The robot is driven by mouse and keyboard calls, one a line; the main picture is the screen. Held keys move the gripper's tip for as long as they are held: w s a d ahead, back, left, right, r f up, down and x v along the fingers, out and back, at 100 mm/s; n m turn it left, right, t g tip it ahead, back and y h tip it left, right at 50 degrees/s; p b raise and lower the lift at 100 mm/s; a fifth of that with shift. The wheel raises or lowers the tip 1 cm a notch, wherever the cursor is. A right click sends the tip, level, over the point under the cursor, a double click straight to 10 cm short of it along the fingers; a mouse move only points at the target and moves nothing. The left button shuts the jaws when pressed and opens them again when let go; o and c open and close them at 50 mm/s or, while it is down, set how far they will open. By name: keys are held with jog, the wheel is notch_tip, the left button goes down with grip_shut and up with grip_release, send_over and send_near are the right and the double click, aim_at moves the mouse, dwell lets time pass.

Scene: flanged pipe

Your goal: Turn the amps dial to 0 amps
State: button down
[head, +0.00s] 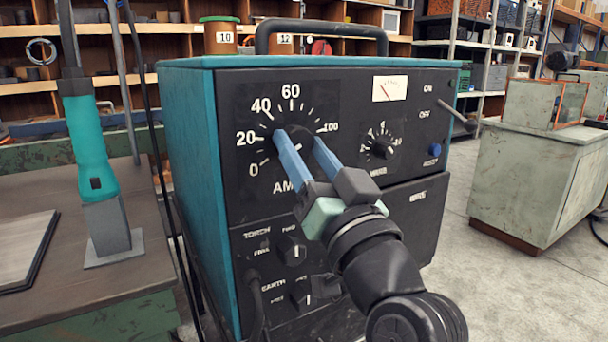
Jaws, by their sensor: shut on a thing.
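The welding machine is a teal box with a black front panel (400,100). Its amps dial (298,147) is a dark round knob at the upper left of the panel, ringed by a white scale from 0 to 100. My gripper (299,137) has its two blue fingers on either side of the knob, shut on it. The fingers and gripper body cover part of the knob and the AMPS label. A small white mark shows on the knob between the fingers, but I cannot tell its exact setting.
A smaller dial (380,148), a lever (457,116) and a blue button (435,150) are on the panel's right. Torch (291,249) and earth knobs sit below. A bench with a teal-handled tool (90,150) stands left. Open floor lies right, before a grey cabinet (520,180).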

jog(key=shift+n, duration=0.3)
jog(key=shift+c, duration=1.5)
grip_release()
jog(key=v, duration=1.2)
jog(key=shift+s+d, duration=0.25)
jog(key=shift+s, duration=0.1)
jog(key=shift+f, duration=0.1)
